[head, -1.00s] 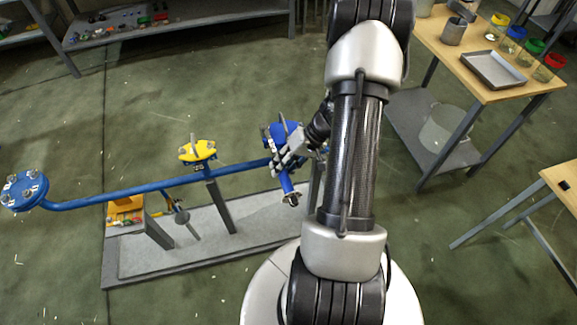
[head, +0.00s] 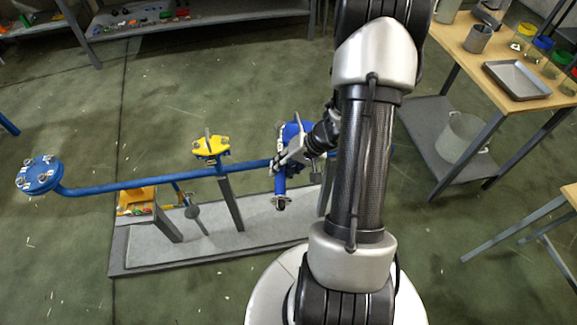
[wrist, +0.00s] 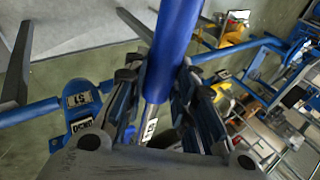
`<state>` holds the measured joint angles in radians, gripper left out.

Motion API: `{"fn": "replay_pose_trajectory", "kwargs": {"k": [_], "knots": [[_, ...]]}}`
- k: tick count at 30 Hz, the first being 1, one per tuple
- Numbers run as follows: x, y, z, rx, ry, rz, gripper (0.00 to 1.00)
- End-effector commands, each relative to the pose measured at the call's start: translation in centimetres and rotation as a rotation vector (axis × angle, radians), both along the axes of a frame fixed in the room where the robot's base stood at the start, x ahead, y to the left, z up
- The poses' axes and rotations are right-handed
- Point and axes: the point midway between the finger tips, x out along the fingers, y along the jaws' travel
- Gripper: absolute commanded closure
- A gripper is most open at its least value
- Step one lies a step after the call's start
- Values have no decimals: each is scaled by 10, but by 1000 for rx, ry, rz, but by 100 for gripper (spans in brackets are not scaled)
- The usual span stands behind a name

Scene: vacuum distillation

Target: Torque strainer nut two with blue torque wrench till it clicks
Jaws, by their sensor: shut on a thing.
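My gripper (head: 286,161) is shut on the blue torque wrench (head: 281,184), beside a blue flanged body (head: 291,131) at the right part of the blue pipe. In the head view the wrench's blue handle points down the picture, with a metal piece at its lower end. In the wrist view the blue shaft of the wrench (wrist: 176,35) runs up between the fingers of my gripper (wrist: 158,85). The flanged body is partly hidden by my gripper and arm. I cannot pick out strainer nut two or tell whether the wrench touches a nut.
The blue pipe (head: 130,185) runs left to a blue round flange (head: 39,175) with several bolts. A yellow flange (head: 211,147) stands midway on a grey post. An orange-yellow bin (head: 136,199) sits below. A wooden table (head: 480,75) with a tray stands at right.

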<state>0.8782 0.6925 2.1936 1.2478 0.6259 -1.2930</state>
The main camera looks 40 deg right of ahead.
Motion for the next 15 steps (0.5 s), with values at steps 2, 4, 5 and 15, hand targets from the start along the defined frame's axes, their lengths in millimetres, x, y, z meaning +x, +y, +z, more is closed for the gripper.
{"fn": "replay_pose_trajectory", "kwargs": {"k": [2, 4, 5, 15], "knots": [[1, 1, 1, 0, -1, -10, 100], [2, 1, 1, -1, -1, -12, 100], [2, 0, 1, 0, -2, -12, 100], [8, 8, 1, 2, -2, -56, 100]]}}
